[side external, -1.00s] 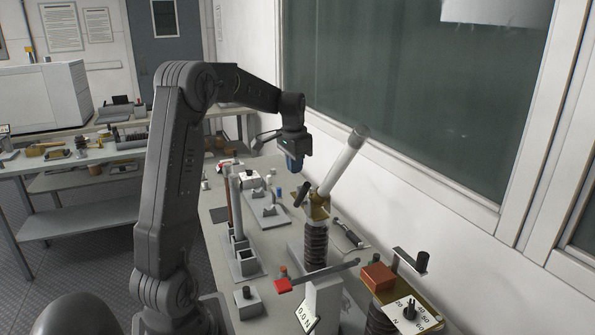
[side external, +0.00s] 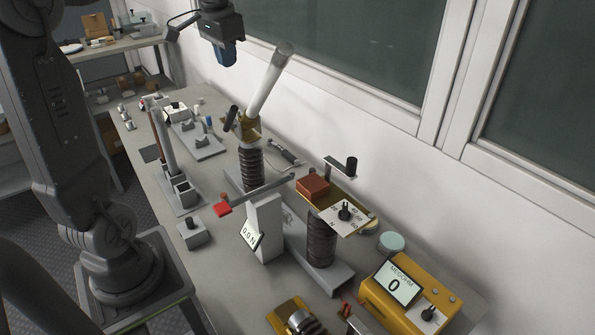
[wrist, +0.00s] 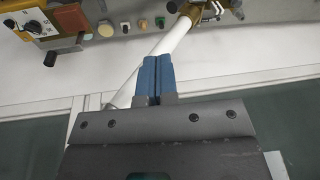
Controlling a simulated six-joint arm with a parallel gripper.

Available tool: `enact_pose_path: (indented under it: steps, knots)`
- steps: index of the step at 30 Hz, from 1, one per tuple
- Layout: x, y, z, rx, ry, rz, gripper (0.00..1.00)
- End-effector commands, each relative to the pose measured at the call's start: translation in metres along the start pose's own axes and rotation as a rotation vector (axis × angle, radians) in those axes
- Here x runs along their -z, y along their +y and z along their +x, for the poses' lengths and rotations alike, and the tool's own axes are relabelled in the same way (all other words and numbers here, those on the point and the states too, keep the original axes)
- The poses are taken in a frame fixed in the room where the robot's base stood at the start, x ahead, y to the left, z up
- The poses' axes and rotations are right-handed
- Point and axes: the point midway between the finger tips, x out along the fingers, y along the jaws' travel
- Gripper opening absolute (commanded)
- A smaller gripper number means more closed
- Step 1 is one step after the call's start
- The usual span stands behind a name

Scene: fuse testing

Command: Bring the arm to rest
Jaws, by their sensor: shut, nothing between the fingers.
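My gripper (side external: 228,56) hangs in the air at the top of the side external view, above the bench and left of the tilted white tube's upper end. In the wrist view, its two blue fingers (wrist: 158,76) are together with nothing between them. The white tube (side external: 268,85) leans up to the right from a brass holder (side external: 247,129) on a dark ribbed insulator (side external: 250,167). The tube also shows in the wrist view (wrist: 172,42), passing behind the fingers. I cannot judge the gap between tube and fingers.
A yellow meter reading 0 (side external: 398,287) stands at the front right. A force gauge (side external: 251,235) with a long lever stands mid-bench. A dial unit (side external: 344,212) sits on another insulator. The wall and window lie close behind the bench.

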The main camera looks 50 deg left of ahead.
Motion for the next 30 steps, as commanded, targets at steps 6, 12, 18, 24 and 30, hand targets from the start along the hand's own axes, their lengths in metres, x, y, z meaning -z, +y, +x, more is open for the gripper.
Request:
enact_pose_path:
  steps: [6, 12, 18, 24, 30]
  knots:
    - [-0.061, 0.125, -0.012, -0.026, 0.157, 0.067, 0.0]
    - [-0.131, 0.193, 0.003, -0.094, 0.273, 0.098, 0.0]
    - [-0.171, 0.218, 0.019, -0.145, 0.327, 0.109, 0.0]
    - [-0.176, 0.221, 0.023, -0.153, 0.334, 0.108, 0.0]
    - [-0.176, 0.221, 0.023, -0.152, 0.333, 0.108, 0.0]
